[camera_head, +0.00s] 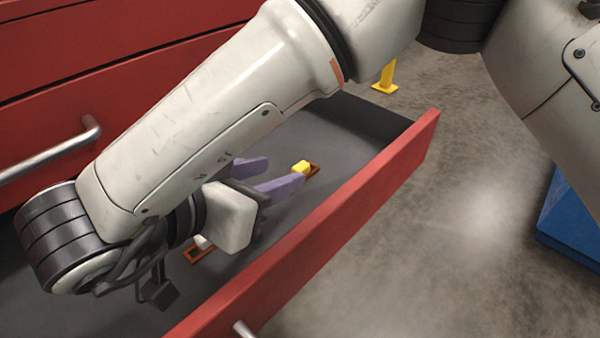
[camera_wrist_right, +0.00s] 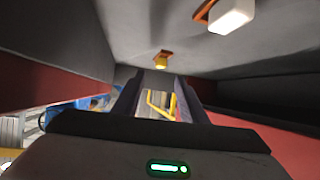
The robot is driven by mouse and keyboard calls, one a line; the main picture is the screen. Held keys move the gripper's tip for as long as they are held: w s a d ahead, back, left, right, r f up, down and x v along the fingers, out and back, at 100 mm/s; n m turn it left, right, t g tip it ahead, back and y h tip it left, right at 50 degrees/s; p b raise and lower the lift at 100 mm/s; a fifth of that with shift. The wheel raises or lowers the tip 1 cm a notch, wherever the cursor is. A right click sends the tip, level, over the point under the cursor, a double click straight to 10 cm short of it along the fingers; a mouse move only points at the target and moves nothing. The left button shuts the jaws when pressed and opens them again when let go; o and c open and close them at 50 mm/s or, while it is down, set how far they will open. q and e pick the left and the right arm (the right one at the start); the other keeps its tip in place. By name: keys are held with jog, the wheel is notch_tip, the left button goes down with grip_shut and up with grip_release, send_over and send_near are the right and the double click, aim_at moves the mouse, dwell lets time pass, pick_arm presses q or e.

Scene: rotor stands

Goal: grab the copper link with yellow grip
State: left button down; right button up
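The copper link with yellow grip lies on the grey floor of the open drawer. In the head view, its yellow grip (camera_head: 301,167) shows just past a purple fingertip, with the copper part beside it. In the right wrist view, the yellow grip (camera_wrist_right: 161,63) is ahead of the fingertips, roughly in line with the gap between them. My right gripper (camera_head: 284,169) reaches down into the drawer with its purple fingers apart and nothing between them. Its fingers also show in the wrist view (camera_wrist_right: 157,82). My left gripper is not in view.
A second copper link with a white grip (camera_head: 203,243) lies in the drawer, partly hidden by my right gripper; it also shows in the wrist view (camera_wrist_right: 231,16). The drawer's red front wall (camera_head: 345,215) stands close by. A yellow post (camera_head: 385,80) and blue object (camera_head: 570,222) are outside.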

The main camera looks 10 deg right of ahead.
aim_at(300, 167)
jog(key=b+x, duration=0.1)
jog(key=x, duration=0.6)
jog(key=shift+f, duration=0.25)
grip_shut()
